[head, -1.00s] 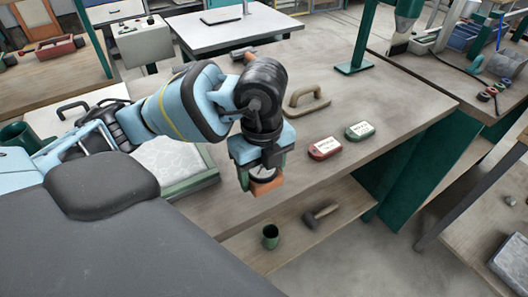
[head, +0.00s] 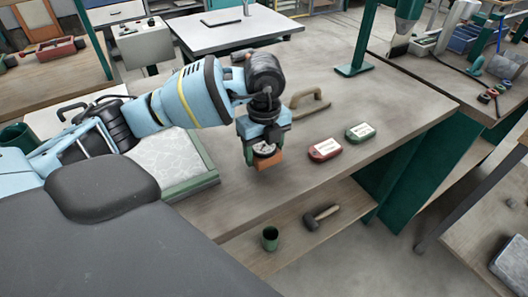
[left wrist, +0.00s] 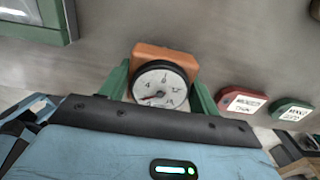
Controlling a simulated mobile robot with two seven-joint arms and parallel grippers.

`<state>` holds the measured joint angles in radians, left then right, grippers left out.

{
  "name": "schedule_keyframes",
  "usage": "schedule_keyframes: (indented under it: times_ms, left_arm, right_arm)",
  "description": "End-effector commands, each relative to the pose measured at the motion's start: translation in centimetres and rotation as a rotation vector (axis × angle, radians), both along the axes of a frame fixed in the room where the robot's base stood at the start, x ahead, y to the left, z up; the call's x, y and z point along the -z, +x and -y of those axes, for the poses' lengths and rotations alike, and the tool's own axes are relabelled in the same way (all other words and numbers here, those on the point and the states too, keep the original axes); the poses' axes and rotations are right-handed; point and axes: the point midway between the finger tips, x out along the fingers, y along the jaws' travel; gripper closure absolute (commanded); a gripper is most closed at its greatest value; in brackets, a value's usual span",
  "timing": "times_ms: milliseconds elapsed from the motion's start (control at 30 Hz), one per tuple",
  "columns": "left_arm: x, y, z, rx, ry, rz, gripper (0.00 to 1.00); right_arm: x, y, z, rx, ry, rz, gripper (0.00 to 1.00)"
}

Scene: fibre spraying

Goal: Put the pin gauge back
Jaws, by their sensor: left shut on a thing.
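The pin gauge (left wrist: 160,86) has a round white dial with a dark rim and an orange block behind it. My left gripper (head: 264,156) is shut on it and holds it over the workbench, left of the two labelled blocks. In the left wrist view the gauge sits between the green fingers, dial toward the camera. In the head view the orange block (head: 268,163) shows at the fingertips. I cannot tell its exact height above the bench. My right gripper is not in view.
A red labelled block (head: 325,150) and a green labelled block (head: 360,133) lie on the workbench (head: 400,100). A wooden handled tool (head: 308,104) lies behind. A green-framed tray (head: 190,187) is at left. A hammer (head: 321,217) and green cup (head: 270,238) are on the lower shelf.

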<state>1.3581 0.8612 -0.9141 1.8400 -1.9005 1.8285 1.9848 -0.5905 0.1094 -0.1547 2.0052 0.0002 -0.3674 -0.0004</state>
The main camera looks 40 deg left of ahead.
Motion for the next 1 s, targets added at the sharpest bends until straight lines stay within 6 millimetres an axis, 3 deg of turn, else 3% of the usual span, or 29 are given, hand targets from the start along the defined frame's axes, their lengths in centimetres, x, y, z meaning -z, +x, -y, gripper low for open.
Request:
schedule_keyframes:
  times_ms: [100, 467, 500, 633, 1000]
  left_arm:
    - [1.04, 0.03, -0.05, -0.001, 0.000, 0.002, 0.72]
    - [1.36, 0.04, -0.03, -0.001, 0.000, 0.003, 0.72]
    - [1.41, 0.03, -0.03, -0.001, 0.000, 0.002, 0.36]
    - [1.38, 0.04, -0.02, -0.001, 0.000, 0.002, 0.19]
    - [0.99, 0.05, -0.02, -0.001, 0.001, 0.004, 0.17]
  right_arm:
    - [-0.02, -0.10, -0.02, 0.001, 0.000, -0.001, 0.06]
    - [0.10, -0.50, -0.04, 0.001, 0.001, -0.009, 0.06]
    - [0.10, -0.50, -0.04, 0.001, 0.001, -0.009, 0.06]
    - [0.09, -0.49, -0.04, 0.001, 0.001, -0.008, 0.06]
    - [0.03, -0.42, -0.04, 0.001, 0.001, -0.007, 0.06]
